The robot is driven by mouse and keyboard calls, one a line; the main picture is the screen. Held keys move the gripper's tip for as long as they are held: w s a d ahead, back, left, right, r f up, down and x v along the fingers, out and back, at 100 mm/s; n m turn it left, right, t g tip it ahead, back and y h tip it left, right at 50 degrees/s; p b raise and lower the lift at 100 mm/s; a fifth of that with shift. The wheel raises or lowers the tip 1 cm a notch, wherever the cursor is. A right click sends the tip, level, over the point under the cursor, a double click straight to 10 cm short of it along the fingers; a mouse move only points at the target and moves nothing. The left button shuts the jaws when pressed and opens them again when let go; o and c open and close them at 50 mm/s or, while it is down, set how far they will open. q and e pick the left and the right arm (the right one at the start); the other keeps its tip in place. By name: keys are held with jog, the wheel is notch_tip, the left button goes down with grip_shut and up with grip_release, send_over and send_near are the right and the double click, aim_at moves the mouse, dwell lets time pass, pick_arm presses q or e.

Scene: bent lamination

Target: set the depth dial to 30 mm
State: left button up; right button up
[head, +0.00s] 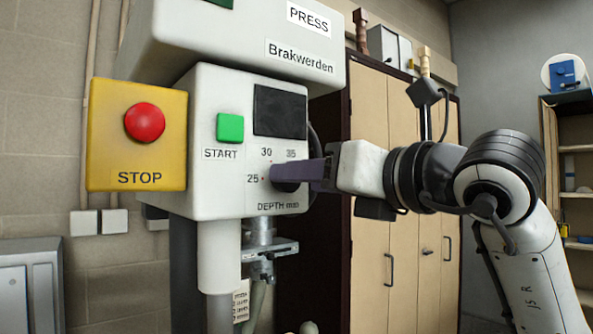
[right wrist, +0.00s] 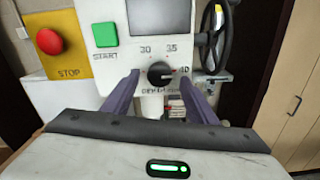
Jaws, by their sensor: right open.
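The depth dial is a round black knob (right wrist: 160,74) on the white press panel, with the numbers 30 and 35 above it and a partly covered number to its right. A pale line on the knob seems to point right, towards that covered number. In the head view the dial (head: 285,180) is mostly hidden by my fingers, with 25 readable to its left. My right gripper (right wrist: 161,78) is open, its two purple fingers on either side of the dial. I cannot tell whether they touch it. My left gripper is in neither view.
A green START button (head: 230,127) and a dark screen (head: 279,111) sit above the dial. A yellow box with a red STOP button (head: 145,122) stands to the left. A black handwheel (right wrist: 216,35) is at the panel's right side. Tan cabinets (head: 400,200) stand behind.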

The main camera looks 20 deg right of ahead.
jog(key=shift+x, duration=1.35)
jog(key=c, duration=1)
jog(key=shift+c, duration=0.2)
